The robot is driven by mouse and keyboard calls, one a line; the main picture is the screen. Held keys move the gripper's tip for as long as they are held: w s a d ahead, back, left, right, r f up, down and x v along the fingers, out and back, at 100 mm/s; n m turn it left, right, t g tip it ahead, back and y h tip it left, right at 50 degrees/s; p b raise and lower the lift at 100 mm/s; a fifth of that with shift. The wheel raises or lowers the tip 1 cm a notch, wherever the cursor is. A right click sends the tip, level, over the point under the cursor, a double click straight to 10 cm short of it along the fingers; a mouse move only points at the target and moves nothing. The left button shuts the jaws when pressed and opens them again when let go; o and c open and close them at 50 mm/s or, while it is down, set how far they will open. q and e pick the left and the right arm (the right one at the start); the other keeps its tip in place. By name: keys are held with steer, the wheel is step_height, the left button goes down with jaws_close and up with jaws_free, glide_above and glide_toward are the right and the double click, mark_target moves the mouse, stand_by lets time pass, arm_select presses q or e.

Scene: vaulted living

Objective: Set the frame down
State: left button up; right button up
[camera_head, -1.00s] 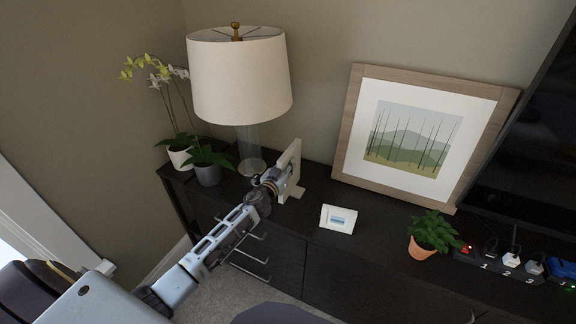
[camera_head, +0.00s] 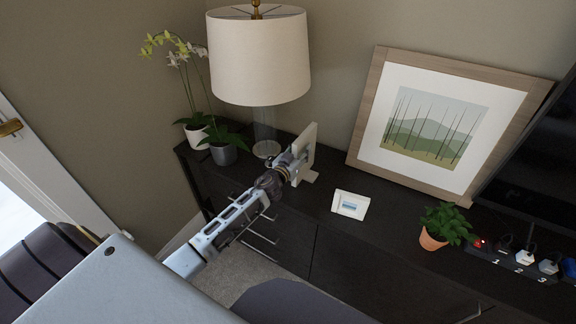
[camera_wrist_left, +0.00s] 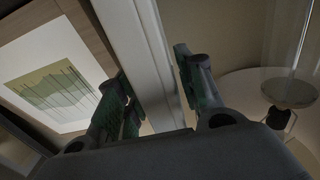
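An off-white picture frame (camera_head: 309,144) is upright and nearly edge-on to me in the head view, beside the lamp base. Its foot is at the black cabinet top (camera_head: 322,188); I cannot tell if it rests there or is just above. My left gripper (camera_head: 292,166) is at its left side. The frame's picture side is hidden. My right gripper is not in view.

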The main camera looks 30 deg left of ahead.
arm_select(q)
steer(key=s, duration=1)
steer(key=shift+s+a, duration=0.15)
steer(key=shift+a, duration=0.05)
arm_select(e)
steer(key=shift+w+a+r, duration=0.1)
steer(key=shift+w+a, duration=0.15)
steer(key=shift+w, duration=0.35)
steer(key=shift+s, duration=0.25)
arm_select(q)
steer(key=shift+o, duration=0.5)
steer(key=shift+r, duration=0.1)
steer(key=shift+d, duration=0.1)
